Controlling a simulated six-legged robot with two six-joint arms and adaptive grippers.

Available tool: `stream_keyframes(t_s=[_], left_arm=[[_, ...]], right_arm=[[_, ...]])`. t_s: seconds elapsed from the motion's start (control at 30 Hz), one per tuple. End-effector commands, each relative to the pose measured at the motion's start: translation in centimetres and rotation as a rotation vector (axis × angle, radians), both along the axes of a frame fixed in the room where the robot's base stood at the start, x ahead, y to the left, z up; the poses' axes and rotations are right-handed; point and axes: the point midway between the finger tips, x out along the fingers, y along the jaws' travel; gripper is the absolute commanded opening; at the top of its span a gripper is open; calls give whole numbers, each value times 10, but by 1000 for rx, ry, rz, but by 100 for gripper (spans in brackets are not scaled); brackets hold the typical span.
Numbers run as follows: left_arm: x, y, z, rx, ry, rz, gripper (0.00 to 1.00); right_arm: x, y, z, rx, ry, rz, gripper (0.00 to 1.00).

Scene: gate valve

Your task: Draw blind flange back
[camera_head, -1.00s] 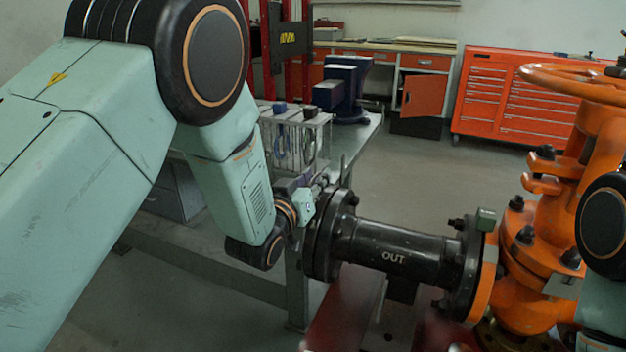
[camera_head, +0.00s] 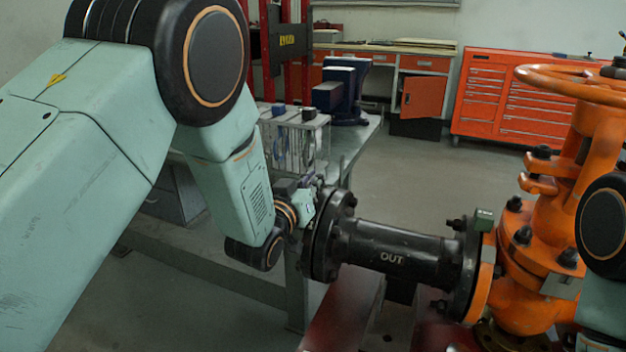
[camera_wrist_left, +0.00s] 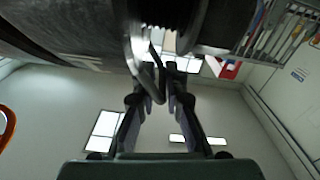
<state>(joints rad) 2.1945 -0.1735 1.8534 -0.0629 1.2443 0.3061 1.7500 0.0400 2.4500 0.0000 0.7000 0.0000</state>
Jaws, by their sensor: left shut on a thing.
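The blind flange (camera_head: 310,238) is the dark disc at the left end of the black pipe marked OUT (camera_head: 392,257). It stands upright close beside the pipe's own end flange (camera_head: 335,235); I cannot tell how wide any gap is. My left gripper (camera_head: 317,192) is at the flange's upper left side, its fingertips partly hidden. In the left wrist view, the two fingers (camera_wrist_left: 160,98) are closed on a thin curved handle (camera_wrist_left: 148,84) beside the dark round metal. Part of my right arm shows at the right edge; its gripper is out of view.
An orange gate valve (camera_head: 540,240) with a handwheel stands right of the pipe. Behind my left arm is a workbench (camera_head: 365,135) with a clear-sided rack (camera_head: 300,140) and a blue vise (camera_head: 345,90). Red supports (camera_head: 345,315) lie under the pipe. Floor behind the pipe is clear.

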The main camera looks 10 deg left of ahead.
Motion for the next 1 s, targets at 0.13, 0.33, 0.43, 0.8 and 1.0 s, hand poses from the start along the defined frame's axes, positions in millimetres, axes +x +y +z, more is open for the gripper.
stream_keyframes(t_s=[0.13, 0.33, 0.43, 0.8, 1.0], left_arm=[[1, 4, -1, 1, 3, 1, 0], [3, 15, -1, 2, 3, 1, 0], [3, 15, -1, 2, 3, 1, 0], [3, 14, -1, 1, 2, 1, 30], [3, 14, -1, 1, 1, 0, 30]], right_arm=[[0, 0, 1, 0, 0, 0, 50], [0, 0, 5, 0, 0, 0, 50], [0, 0, 4, 0, 0, 0, 50], [0, 0, 4, 0, 0, 0, 50], [0, 0, 4, 0, 0, 0, 50]])
